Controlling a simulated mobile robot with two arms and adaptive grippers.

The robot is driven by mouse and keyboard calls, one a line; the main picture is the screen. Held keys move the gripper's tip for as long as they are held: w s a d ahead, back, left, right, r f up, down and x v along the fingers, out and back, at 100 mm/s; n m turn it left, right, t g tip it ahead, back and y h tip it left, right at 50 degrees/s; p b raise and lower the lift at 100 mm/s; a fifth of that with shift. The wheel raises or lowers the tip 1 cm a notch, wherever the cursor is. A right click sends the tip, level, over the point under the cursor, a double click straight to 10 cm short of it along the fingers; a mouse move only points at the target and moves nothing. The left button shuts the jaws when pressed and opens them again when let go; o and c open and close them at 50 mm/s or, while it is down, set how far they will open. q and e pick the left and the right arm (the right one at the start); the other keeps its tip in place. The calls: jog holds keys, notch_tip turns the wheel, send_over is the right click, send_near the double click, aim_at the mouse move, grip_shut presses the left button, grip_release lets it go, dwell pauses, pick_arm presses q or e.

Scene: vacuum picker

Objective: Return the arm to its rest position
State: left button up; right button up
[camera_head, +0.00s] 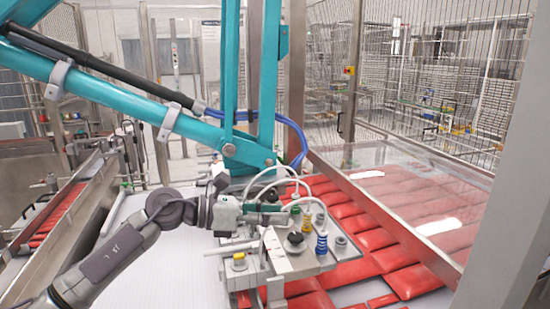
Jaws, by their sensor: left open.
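My left arm (118,252) reaches in from the lower left. Its gripper (262,215) is open beside the vacuum picker's head, a grey plate (290,255) with blue, yellow and black fittings. The fingers are small and partly lost among the fittings and white hoses, so I cannot tell whether they touch the head. The head hangs below the picker's teal arms (110,95). My right gripper is not in view.
Red packs (415,280) lie in rows under and right of the head, beside a metal rail (385,215). A white surface (155,285) lies below my arm. A narrow conveyor (60,220) is at left. Wire fencing (440,70) stands behind, and a grey post (510,200) at right.

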pick_arm(q)
jog(key=s+a+f+m+t+y, duration=0.3)
jog(key=a+f+m+t+y, duration=0.5)
jog(key=m, duration=0.9)
jog(key=s+a+f+m+t+y, duration=0.5)
jog(key=f+m, duration=0.4)
jog(key=m, duration=0.8)
jog(key=s+a+f+n+g+y, duration=0.3)
jog(key=s+a+f+n+g, duration=0.3)
jog(key=s+f, duration=0.5)
jog(key=s+a+f+n+g, duration=0.15)
jog(key=s+f+g, duration=0.25)
jog(key=s, duration=0.4)
jog(key=s+d+f+n+g, duration=0.1)
jog(key=s+f+n+g, duration=0.15)
jog(key=s, duration=0.55)
notch_tip(320, 180, down, 32)
jog(key=s+m+g+b, duration=0.1)
jog(key=s+g+b, duration=0.1)
jog(key=b, duration=0.3)
jog(key=s+a+f+b, duration=0.1)
jog(key=s+f+b, duration=0.1)
jog(key=s+f, duration=0.6)
jog(key=s+a+f+g+b, duration=0.1)
jog(key=s+a+f+b, duration=0.1)
jog(key=s+f, duration=0.6)
notch_tip(320, 180, down, 5)
jog(key=shift+s+a+f+b, duration=0.1)
jog(key=shift+s+a+b, duration=0.15)
jog(key=shift+b, duration=0.2)
